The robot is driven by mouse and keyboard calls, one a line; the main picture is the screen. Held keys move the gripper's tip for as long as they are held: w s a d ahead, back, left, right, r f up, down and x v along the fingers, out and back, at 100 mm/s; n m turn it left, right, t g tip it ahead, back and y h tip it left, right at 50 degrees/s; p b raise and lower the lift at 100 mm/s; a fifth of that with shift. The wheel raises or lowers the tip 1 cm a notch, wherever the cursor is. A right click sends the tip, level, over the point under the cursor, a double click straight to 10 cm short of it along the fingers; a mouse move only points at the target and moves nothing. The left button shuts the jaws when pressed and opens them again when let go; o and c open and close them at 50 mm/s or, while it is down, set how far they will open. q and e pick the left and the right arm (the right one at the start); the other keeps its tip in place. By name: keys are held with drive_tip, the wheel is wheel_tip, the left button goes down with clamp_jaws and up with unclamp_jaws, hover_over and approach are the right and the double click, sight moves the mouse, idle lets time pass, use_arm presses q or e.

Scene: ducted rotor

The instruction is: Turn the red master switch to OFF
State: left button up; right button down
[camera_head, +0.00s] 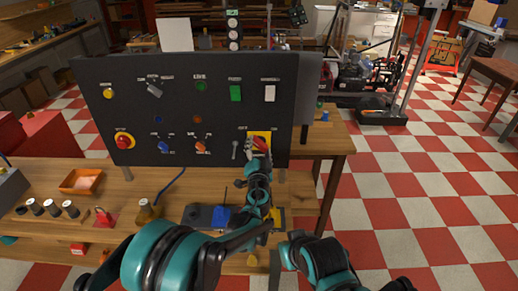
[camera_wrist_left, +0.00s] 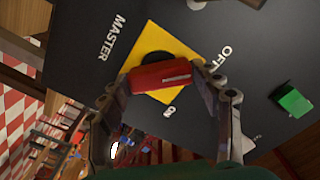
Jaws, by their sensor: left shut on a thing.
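The red master switch handle (camera_head: 260,144) is on a yellow plate (camera_head: 251,135) at the lower right of the dark upright panel. In the left wrist view the red handle (camera_wrist_left: 160,75) lies across a black hub (camera_wrist_left: 156,57) on the yellow plate (camera_wrist_left: 180,45). Its white mark is at the right end, pointing between the OFF label (camera_wrist_left: 225,57) and the ON label (camera_wrist_left: 168,112); its exact setting is hard to judge. My left gripper (camera_wrist_left: 162,86) is shut on the handle, one finger at each end. It partly covers the handle in the head view. My right gripper is out of view.
The dark panel (camera_head: 190,80) also carries a red knob on yellow (camera_head: 124,140), a green switch (camera_head: 235,92) and a white one (camera_head: 269,93). A small lever (camera_head: 235,149) is just left of the master switch. An orange tray (camera_head: 82,181) is on the wooden bench.

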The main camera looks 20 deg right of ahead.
use_arm(q)
drive_tip(key=o, duration=1.1)
drive_tip(key=v, duration=1.2)
